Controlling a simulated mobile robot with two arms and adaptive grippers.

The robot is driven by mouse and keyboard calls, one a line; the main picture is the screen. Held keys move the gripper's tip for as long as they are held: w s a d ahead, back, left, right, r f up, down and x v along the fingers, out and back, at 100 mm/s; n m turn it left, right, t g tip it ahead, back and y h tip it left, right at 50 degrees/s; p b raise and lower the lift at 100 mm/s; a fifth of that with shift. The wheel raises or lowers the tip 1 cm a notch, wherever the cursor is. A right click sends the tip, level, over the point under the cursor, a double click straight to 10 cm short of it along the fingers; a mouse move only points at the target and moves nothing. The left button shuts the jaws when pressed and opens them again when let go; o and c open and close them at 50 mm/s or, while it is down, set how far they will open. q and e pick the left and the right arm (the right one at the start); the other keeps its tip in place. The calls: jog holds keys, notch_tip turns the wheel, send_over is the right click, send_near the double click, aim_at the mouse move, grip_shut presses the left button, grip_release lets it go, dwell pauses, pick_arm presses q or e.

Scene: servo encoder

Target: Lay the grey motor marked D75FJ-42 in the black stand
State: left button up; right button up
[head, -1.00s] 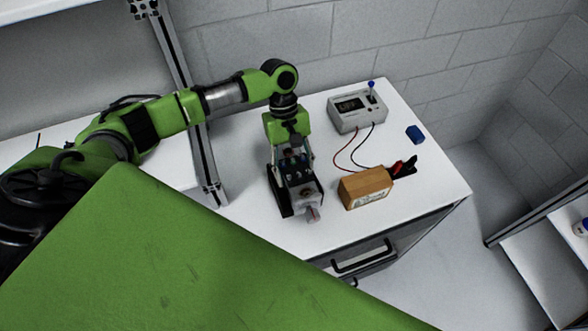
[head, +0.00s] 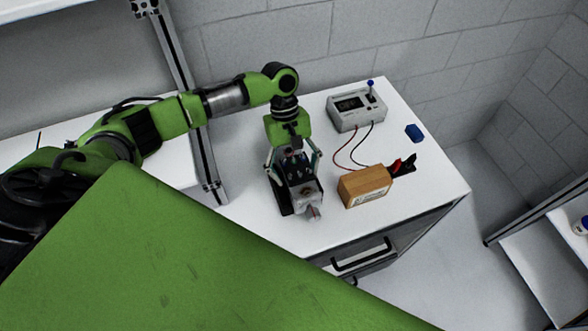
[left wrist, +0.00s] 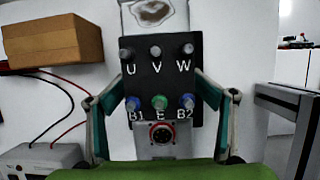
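The grey motor (head: 307,193) lies at the front of the white table with its shaft toward the front edge. Its black panel (left wrist: 158,83), lettered U, V, W, B1, E, B2, faces the left wrist camera. The marking D75FJ-42 cannot be read. My right gripper is not in view.
A grey meter box (head: 356,110) with cables and a blue piece (head: 414,134) are farther back. A metal post (head: 197,150) rises left.

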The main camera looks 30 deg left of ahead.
pick_arm(q)
jog(key=shift+a+f, duration=0.1)
jog(key=shift+f, duration=0.25)
jog(key=shift+s+a+r, duration=0.1)
jog(key=shift+s, duration=0.05)
jog(key=shift+s+a, duration=0.1)
jog(key=v, duration=1.2)
jog(key=shift+w+d+r, duration=0.2)
jog(key=shift+w+d, duration=0.1)
jog(key=shift+s+f, duration=0.1)
